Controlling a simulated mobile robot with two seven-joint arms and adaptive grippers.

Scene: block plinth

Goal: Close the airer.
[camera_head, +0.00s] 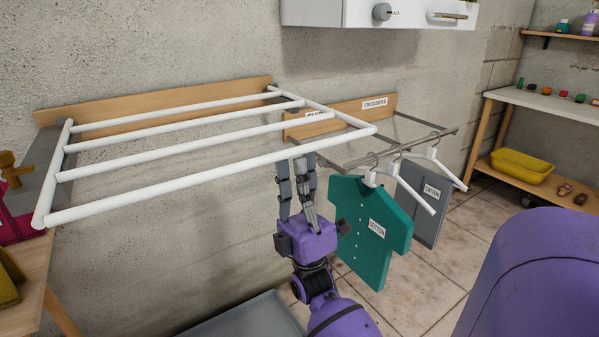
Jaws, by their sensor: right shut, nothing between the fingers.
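The airer (190,174) is a white frame with several parallel bars. It stands folded out, roughly level, from a wooden board (160,101) on the wall at left and centre. My right gripper (295,168), purple with grey fingers, points upward close to the right part of the airer's front bar. Its fingers are shut and empty. The fingertips are just below or behind the front bar; I cannot tell whether they touch it. My left gripper is out of view.
Right of the airer, a grey rail (405,148) carries white hangers, a teal shirt (372,228) and grey trousers (420,205) near my right gripper. A wooden table (22,300) stands at lower left. A white cabinet (375,12) hangs above. Shelves (535,103) stand at right.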

